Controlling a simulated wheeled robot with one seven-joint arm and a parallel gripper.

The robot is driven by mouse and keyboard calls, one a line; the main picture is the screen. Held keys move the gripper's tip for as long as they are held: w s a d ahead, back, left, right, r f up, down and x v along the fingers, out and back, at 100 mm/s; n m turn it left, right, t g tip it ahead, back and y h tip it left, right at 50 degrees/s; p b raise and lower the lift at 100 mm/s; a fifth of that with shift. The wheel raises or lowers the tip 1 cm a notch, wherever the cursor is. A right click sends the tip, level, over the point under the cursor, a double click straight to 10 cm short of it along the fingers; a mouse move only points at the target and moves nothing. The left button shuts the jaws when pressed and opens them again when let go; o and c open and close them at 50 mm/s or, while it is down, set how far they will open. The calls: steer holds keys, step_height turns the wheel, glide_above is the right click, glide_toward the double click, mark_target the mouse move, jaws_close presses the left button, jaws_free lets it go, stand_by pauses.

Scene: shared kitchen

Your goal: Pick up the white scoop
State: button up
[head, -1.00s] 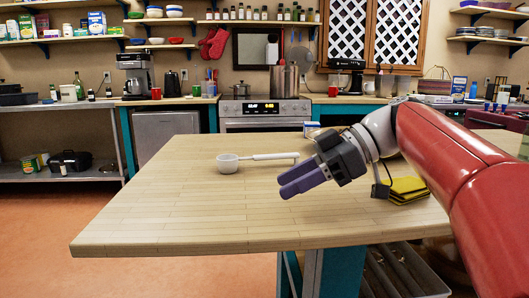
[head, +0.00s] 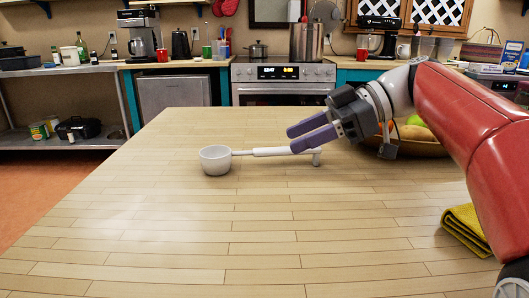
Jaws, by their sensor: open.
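The white scoop (head: 215,160) lies on the wooden table in the head view, its round cup at the left and its long handle reaching right to a small end piece. My gripper (head: 292,139) has purple fingers that point left. It is open and empty, and in the picture it overlaps the right part of the handle. I cannot tell from this view how far above or behind the handle the fingers are.
The wooden table (head: 200,235) is bare in front and to the left of the scoop. A bowl of fruit (head: 425,146) stands behind my arm at the right. A yellow cloth (head: 462,229) lies at the right front. A stove (head: 283,82) stands beyond the table.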

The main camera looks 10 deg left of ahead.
mark_target(267, 149)
steer(key=x, duration=0.5)
steer(key=shift+w+a, duration=0.15)
steer(key=shift+a, duration=0.15)
jaws_close()
